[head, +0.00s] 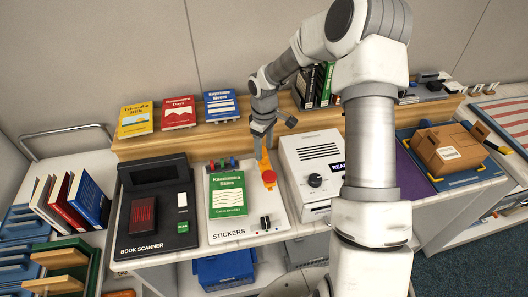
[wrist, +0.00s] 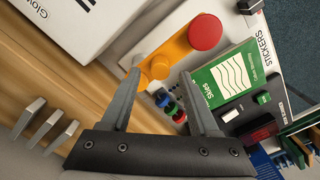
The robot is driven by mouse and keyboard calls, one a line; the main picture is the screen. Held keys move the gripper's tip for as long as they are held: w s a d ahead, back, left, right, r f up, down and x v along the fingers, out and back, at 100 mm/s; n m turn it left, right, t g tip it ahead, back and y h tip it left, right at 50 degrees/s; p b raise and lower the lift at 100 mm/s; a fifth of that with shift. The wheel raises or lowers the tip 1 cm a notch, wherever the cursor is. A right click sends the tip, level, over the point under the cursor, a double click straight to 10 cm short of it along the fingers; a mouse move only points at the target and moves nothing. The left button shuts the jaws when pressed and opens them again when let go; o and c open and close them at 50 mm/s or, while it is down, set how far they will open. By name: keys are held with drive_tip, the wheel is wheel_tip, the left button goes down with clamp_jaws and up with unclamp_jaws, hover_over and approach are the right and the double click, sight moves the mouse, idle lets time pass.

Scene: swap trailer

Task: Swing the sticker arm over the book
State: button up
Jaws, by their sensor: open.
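The sticker arm, an orange bar (head: 265,163) with a red round pad (head: 269,176) at its near end, stands at the right side of the sticker station (head: 250,233). It points toward the front, beside the green book (head: 227,193), which lies flat on the station. The red pad is apart from the book. My gripper (head: 262,141) is at the back end of the bar. In the wrist view my gripper (wrist: 162,78) is open, with its fingertips to either side of the orange bar's back end (wrist: 163,67). I cannot tell whether they touch it.
A book scanner (head: 157,208) stands left of the station and a white machine with a black knob (head: 315,180) stands close on its right. Small coloured knobs (head: 222,163) sit behind the book. A wooden ledge with books (head: 178,112) runs along the back.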

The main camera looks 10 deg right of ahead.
sight(265, 162)
drive_tip(key=shift+f, duration=1.3)
clamp_jaws()
idle(0.5)
